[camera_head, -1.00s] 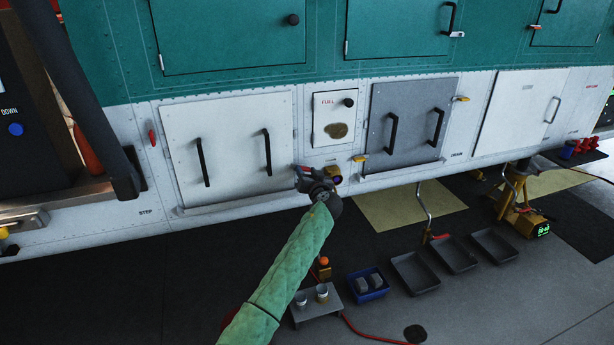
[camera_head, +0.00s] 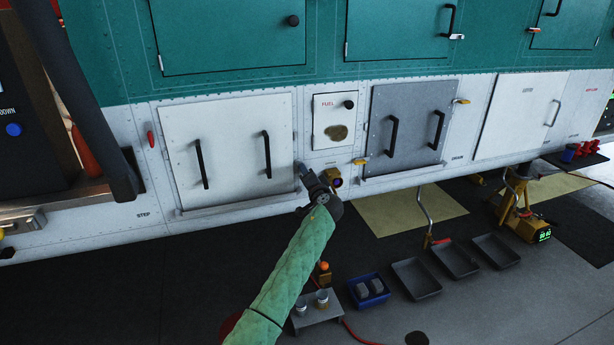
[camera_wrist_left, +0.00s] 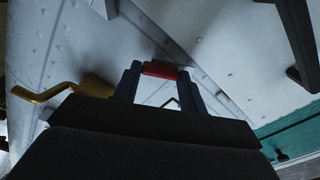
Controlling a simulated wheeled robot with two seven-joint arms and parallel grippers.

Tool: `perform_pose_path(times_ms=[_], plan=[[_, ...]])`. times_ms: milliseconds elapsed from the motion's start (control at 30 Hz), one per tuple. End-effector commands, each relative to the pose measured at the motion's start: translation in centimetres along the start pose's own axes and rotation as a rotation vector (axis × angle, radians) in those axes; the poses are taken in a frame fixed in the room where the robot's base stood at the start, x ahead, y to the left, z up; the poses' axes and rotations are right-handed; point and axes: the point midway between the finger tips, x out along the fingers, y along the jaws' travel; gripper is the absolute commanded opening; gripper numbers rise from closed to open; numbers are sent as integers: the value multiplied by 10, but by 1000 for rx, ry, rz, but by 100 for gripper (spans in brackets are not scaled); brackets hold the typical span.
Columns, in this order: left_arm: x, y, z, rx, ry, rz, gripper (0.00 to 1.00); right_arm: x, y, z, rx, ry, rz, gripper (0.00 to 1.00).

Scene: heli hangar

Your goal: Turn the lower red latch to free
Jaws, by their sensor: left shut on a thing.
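The lower red latch (camera_wrist_left: 160,70) shows in the left wrist view, between the two dark fingers of my left gripper (camera_wrist_left: 158,80). The fingers are shut on it. In the head view my left gripper (camera_head: 304,172) is at the lower right corner of the white panel (camera_head: 228,150), and it hides the latch there. Another red latch (camera_head: 150,138) stands nearly upright at the left edge of the same panel, apart from the gripper. My right gripper does not show.
The white panel has two black handles. A fuel door (camera_head: 334,121) and a grey panel (camera_head: 408,125) are to the right. A yellow latch (camera_head: 360,161) is close to my gripper. Trays (camera_head: 417,278), a blue bin (camera_head: 368,290) and a small stand (camera_head: 318,309) are on the floor below.

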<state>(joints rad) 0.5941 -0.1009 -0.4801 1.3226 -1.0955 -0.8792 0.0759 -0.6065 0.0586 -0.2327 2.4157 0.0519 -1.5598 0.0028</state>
Motion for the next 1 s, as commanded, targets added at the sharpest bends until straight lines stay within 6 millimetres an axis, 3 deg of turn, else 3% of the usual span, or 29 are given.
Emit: perform_pose_path(times_ms=[500,1000], plan=[[-1,0,-2,398,4,0,19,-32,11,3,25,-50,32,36],[-1,2,-2,514,5,0,19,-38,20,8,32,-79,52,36]])
